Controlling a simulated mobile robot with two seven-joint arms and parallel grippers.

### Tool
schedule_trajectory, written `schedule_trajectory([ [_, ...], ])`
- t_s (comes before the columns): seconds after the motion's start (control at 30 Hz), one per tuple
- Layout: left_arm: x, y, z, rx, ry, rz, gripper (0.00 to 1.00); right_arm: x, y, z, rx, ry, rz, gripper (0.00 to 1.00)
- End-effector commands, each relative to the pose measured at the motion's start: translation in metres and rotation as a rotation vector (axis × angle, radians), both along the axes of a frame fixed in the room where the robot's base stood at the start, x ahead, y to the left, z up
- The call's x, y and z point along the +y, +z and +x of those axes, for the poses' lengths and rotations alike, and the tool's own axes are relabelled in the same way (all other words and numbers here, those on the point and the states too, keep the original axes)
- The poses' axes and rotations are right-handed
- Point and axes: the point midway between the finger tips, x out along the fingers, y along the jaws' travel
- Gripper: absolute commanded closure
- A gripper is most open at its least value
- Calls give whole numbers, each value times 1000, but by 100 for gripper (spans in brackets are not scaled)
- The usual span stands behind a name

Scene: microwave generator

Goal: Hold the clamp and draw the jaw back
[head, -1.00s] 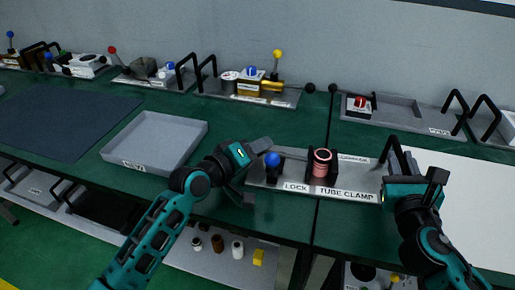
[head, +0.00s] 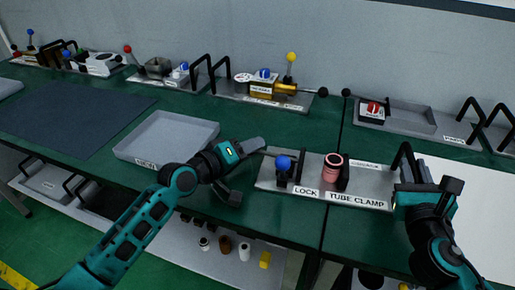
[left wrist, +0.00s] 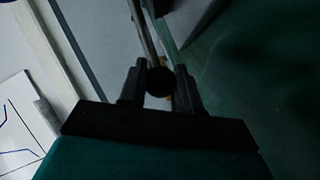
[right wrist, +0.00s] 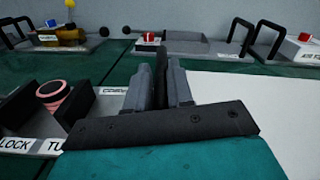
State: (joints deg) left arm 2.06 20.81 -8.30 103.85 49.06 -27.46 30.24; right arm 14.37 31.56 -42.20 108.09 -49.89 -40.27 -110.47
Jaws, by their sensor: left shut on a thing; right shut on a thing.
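The tube clamp (head: 360,200) is a grey plate labelled LOCK and TUBE CLAMP. A pink ringed tube (head: 333,170) stands upright on it beside a black block (head: 343,179). The dark jaw (head: 298,168) stands left of the tube, with a gap between them. A blue lock knob (head: 283,162) is at the left end. My left gripper (head: 248,172) is at that end, shut on a round dark pull knob (left wrist: 160,82) with a rod behind it. My right gripper (head: 420,178) is shut on the black handle (head: 402,157) at the right end; its fingers (right wrist: 160,85) mostly hide their grip.
A dark mat (head: 75,115) lies further left. A white sheet (head: 475,190) lies at the right. Other fixtures with handles and levers (head: 265,90) line the back. A lower shelf (head: 215,255) holds small parts.

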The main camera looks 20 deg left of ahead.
Motion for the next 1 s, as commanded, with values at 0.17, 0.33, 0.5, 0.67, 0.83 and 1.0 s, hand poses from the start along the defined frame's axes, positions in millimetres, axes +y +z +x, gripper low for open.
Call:
schedule_trajectory([
  [0.17, 6, -2, 1, 1, 11, 6, 57, -3, -9, -1, 18, -7, -7, 100],
  [0.33, 5, -1, 1, 0, 9, 5, 57, -3, -9, -1, 18, -7, -7, 100],
  [0.5, 8, 0, -7, 2, 9, 5, 57, -3, -9, -1, 18, -7, -7, 100],
  [0.67, 18, 5, -30, 2, 8, 6, 57, -3, -9, -1, 18, -7, -6, 100],
  [0.83, 32, 12, -61, 4, 7, 7, 57, -3, -9, -1, 18, -7, -6, 100],
  [1.0, 43, 19, -85, 2, 7, 7, 57, -3, -9, -1, 18, -7, -6, 100],
])
